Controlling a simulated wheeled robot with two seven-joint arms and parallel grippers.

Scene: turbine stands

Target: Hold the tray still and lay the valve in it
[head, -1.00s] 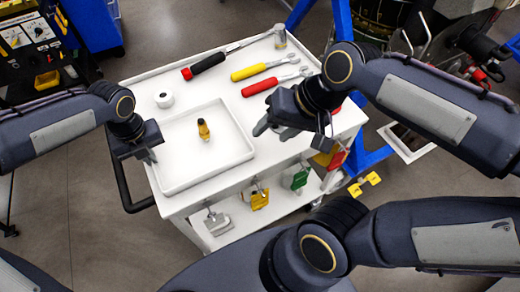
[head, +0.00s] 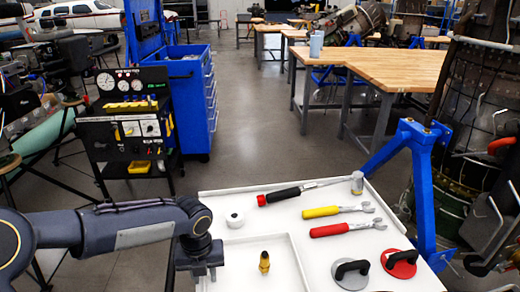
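The valve (head: 264,262), a small brass piece with a dark top, stands upright on the floor of the white tray (head: 297,262). The tray lies on the white cart top, and its near part is cut off by the bottom of the picture. My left gripper (head: 208,273) points down at the tray's left side, a little left of the valve. Its fingertips are dark and low in the frame, so I cannot tell whether they are shut on the tray's rim. My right gripper is out of view.
Grey (head: 351,276) and red (head: 400,265) discs with black handles lie right. A blue stand (head: 424,190) flanks the cart.

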